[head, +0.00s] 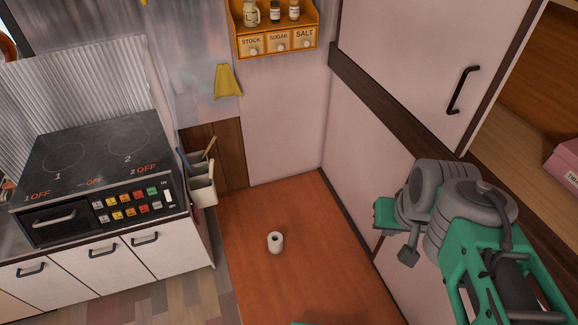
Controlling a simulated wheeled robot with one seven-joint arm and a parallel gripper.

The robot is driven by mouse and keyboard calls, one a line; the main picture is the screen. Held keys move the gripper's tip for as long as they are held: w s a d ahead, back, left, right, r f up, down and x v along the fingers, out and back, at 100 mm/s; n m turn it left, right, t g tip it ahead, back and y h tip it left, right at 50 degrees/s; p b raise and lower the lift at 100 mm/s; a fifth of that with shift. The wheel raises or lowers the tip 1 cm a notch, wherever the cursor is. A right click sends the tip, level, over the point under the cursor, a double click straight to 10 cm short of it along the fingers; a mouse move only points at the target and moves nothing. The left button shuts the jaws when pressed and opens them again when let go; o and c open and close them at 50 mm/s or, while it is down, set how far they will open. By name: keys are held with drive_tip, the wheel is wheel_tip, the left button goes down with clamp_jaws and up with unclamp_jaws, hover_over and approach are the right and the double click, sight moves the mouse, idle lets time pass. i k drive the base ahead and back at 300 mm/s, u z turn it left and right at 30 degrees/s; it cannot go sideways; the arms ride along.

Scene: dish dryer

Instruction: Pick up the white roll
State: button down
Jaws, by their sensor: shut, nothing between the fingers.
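The white roll (275,242) is small and stands upright, with a dark hole in its top. It rests on a reddish-brown wooden surface (330,260), near the middle of the head view. Nothing touches it. My arm is at the right of the view, in green and grey, with a clear gap between it and the roll. I cannot make out my gripper's fingers in this view.
A black cooktop (95,160) on white cabinets stands at the left. A utensil holder (202,183) hangs beside it. A yellow spice shelf (275,38) is on the back wall. A pale panel with a black handle (463,90) rises at the right. The wood around the roll is clear.

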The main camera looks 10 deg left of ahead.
sight(276, 244)
drive_tip(key=u, duration=0.05)
drive_tip(key=k, duration=0.4)
drive_tip(key=u, duration=1.65)
drive_tip(key=i, duration=0.8)
drive_tip(key=z, duration=0.75)
drive_tip(key=i, duration=0.45)
drive_tip(key=z, duration=0.55)
